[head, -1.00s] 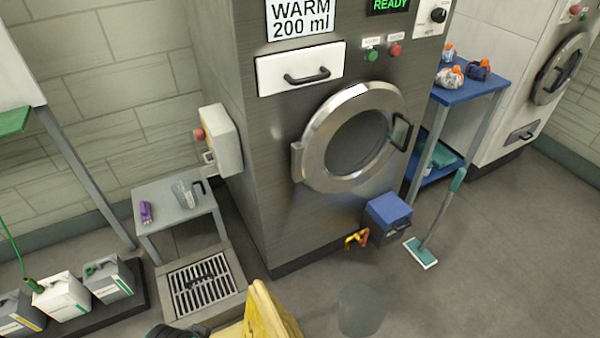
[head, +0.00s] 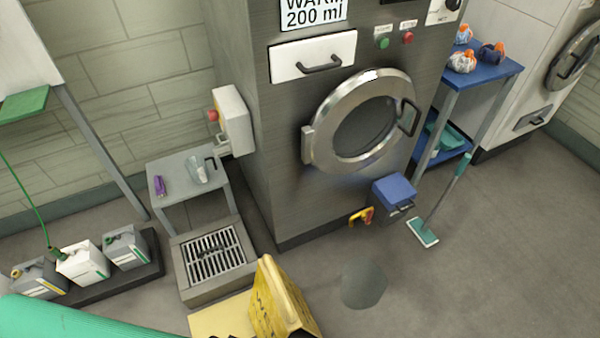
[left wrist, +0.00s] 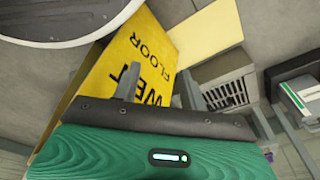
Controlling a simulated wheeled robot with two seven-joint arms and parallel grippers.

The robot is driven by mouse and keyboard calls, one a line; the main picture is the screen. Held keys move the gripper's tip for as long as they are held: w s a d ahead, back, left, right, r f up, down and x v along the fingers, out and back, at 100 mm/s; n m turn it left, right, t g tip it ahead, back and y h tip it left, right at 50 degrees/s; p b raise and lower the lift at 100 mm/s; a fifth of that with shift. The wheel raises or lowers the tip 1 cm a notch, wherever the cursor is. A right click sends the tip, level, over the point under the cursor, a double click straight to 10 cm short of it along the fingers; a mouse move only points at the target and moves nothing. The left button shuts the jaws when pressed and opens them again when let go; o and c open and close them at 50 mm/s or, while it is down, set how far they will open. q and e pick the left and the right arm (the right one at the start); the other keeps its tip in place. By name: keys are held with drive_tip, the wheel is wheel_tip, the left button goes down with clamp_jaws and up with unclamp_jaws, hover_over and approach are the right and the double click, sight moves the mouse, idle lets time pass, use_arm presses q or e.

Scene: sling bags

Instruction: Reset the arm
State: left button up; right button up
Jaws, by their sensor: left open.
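My left arm (head: 80,322) comes in at the lower left of the head view as a teal sleeve. In the left wrist view my left gripper (left wrist: 159,88) shows two grey fingers held apart, with nothing between them. Beyond the fingers stands the yellow wet-floor sign (left wrist: 150,58), with "WET FLOOR" upside down in that view. The sign also shows at the bottom of the head view (head: 280,300). My right gripper is in neither view.
A floor drain (head: 212,254) lies left of the sign, with grey canisters (head: 125,248) further left. A small grey table (head: 180,178) holds a jug and a purple item. A steel washer (head: 280,170) stands behind. Grey floor at right is mostly clear.

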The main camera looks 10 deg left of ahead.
use_arm(q)
drive_tip(key=s+a+f+p, duration=0.1)
drive_tip(key=s+f+p, duration=0.1)
drive_tip(key=s+f, duration=0.3)
drive_tip(key=s+a+f+g+p, duration=0.1)
drive_tip(key=s+f, duration=0.3)
drive_tip(key=s, duration=0.7)
drive_tip(key=shift+s+a+f+p, duration=0.25)
drive_tip(key=shift+a+f+p, duration=0.1)
drive_tip(key=shift+a+p, duration=0.15)
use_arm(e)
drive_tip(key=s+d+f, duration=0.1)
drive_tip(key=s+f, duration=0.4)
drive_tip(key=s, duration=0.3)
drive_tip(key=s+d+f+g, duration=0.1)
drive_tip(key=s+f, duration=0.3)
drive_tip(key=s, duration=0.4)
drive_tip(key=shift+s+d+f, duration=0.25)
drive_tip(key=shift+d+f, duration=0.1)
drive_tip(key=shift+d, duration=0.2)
